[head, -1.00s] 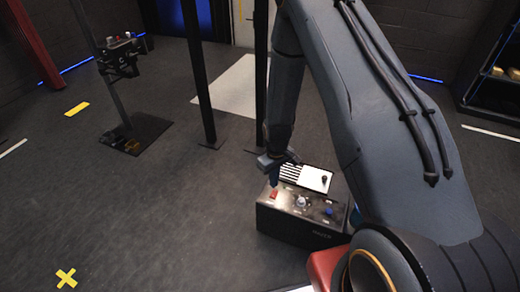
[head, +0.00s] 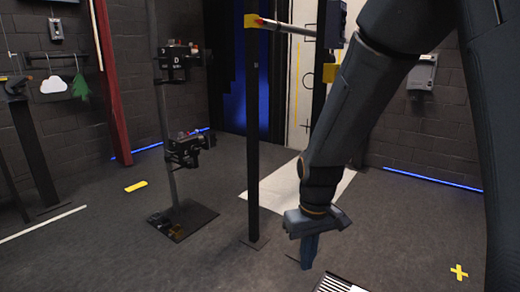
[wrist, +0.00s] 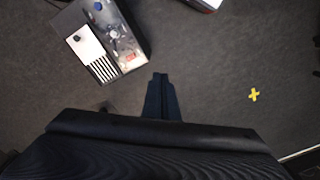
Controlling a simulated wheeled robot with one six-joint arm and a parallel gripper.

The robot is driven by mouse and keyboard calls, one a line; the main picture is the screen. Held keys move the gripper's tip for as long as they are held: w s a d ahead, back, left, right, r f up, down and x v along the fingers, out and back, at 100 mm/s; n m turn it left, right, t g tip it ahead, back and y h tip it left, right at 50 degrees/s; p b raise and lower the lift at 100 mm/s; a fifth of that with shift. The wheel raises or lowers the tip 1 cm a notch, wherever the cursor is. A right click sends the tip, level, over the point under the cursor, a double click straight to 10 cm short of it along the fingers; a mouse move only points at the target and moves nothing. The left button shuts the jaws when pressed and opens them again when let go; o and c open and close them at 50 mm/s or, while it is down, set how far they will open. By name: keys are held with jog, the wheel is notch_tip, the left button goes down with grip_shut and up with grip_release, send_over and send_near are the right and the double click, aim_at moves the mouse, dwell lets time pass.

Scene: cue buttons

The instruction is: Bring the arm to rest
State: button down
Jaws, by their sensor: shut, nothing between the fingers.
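My gripper (head: 308,258) hangs at the end of my arm in the head view, pointing down above the dark floor. In the wrist view my gripper (wrist: 160,78) has its fingers together with nothing between them. The cue button box (wrist: 125,40) lies up and left of the fingertips, apart from them. On it are a red button (wrist: 130,57), a blue button (wrist: 98,6), a pale knob (wrist: 114,32) and a white panel with black stripes (wrist: 88,45). In the head view only part of the striped panel (head: 340,285) shows at the bottom edge.
A black post (head: 253,150) stands left of my arm. Further left is a stand with black boxes (head: 183,150) on a floor plate. A red post (head: 110,80) and a brick wall are behind. Bare floor with a yellow cross (head: 459,272) lies to the right.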

jog(key=s+a+r, duration=0.1)
jog(key=s+r, duration=1.1)
jog(key=s, duration=0.4)
jog(key=d+r+m+p, duration=0.3)
jog(key=d+r+p, duration=0.5)
jog(key=p, duration=0.9)
jog(key=shift+s+d+r+m+p, duration=0.15)
jog(key=shift+d+r+m+p, duration=0.2)
jog(key=shift+r, duration=0.1)
jog(key=shift+f, duration=0.15)
jog(key=w+f+n+b, duration=0.3)
jog(key=w+f+b, duration=0.6)
jog(key=f+b, duration=0.3)
jog(key=w+d+f+n+b, duration=0.1)
jog(key=w+f+n+b, duration=0.3)
jog(key=w+f+b, duration=0.5)
jog(key=w+f+n+b, duration=0.4)
jog(key=w+f+b, duration=0.5)
jog(key=f+b, duration=0.6)
notch_tip(320, 180, down, 6)
jog(key=shift+d+f, duration=0.15)
jog(key=shift+d, duration=0.05)
jog(key=shift+f, duration=0.1)
notch_tip(320, 180, down, 14)
jog(key=b, duration=0.7)
jog(key=shift+b, duration=0.3)
